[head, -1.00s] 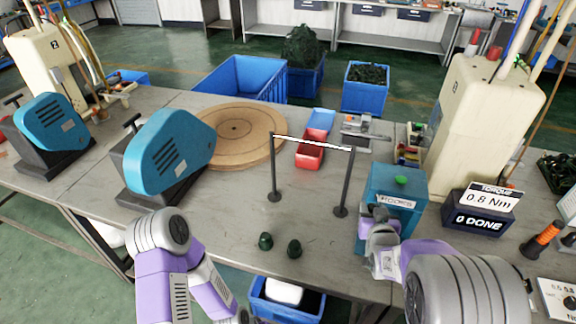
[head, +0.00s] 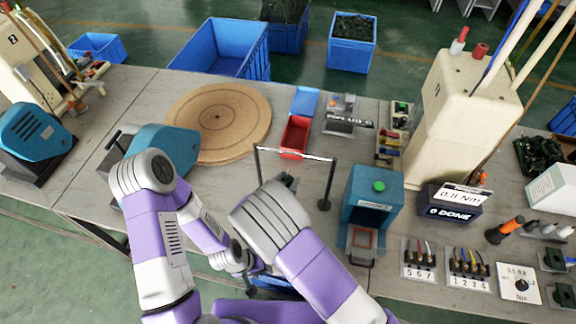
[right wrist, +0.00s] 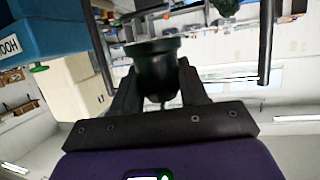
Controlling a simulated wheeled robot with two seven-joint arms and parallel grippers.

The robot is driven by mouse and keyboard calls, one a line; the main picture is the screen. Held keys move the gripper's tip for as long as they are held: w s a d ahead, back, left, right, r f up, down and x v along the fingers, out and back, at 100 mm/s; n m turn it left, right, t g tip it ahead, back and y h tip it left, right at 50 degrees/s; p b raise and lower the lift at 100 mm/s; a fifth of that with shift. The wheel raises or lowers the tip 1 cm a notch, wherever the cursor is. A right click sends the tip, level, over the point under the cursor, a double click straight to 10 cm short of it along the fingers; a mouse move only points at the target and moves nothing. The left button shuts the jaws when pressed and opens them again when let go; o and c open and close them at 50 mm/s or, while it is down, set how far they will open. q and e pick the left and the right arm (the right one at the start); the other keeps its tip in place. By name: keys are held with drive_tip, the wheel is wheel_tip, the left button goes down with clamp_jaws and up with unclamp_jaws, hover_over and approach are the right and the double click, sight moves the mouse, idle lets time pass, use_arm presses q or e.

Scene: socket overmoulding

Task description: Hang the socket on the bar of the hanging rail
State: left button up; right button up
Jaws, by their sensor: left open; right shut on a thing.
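The hanging rail, two dark posts (head: 328,185) with a thin pale bar (head: 300,154), stands mid-table. My right gripper (head: 286,180) is mostly hidden behind my right wrist in the head view, close to the rail. In the right wrist view, which looks upside down, this gripper (right wrist: 157,75) is shut on a dark green socket (right wrist: 157,62), between the rail posts (right wrist: 267,40). Whether the socket touches the bar is hidden. My left gripper (head: 250,284) is open and empty near the table's front edge, partly hidden.
The teal hooks machine (head: 372,205) with a green button stands right of the rail. A red bin (head: 295,138) and a round wooden board (head: 218,122) lie behind it.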

drive_tip(key=shift+w, duration=0.3)
drive_tip(key=w+a+r+b+x, duration=0.1)
drive_tip(key=b+x, duration=0.1)
drive_tip(key=x, duration=0.6)
drive_tip(key=shift+r, duration=0.15)
idle(0.3)
drive_tip(key=o, duration=1.2)
drive_tip(key=shift+s, duration=0.1)
